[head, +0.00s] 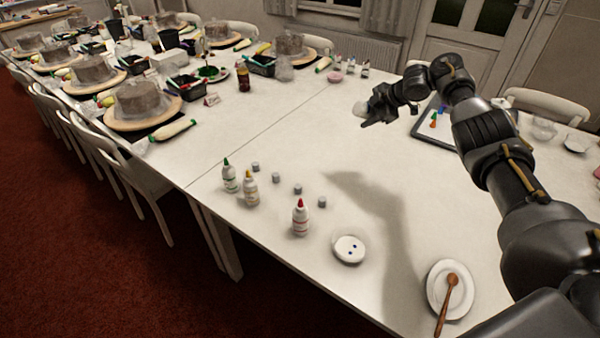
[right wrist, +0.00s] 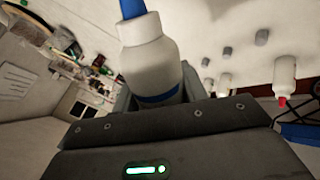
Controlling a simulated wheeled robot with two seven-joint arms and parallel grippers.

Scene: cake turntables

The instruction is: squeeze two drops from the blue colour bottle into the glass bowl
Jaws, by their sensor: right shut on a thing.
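My right gripper (head: 375,112) is above the far middle of the near table, shut on the blue colour bottle. In the right wrist view the white bottle (right wrist: 150,58) with its blue cap (right wrist: 132,8) stands between the fingers. In the head view only a small pale part of the bottle (head: 360,108) shows. A small round pale bowl (head: 349,243) stands near the table's front edge, far from the gripper, with two dark blue spots inside. I cannot tell if it is glass. My left gripper is not in view.
Bottles with green (head: 230,180), yellow (head: 250,190) and red (head: 300,218) caps stand left of the bowl, near several grey caps (head: 297,189). A white plate with a wooden spoon (head: 451,290) lies at front right. A dark tray (head: 430,125) lies beyond my arm.

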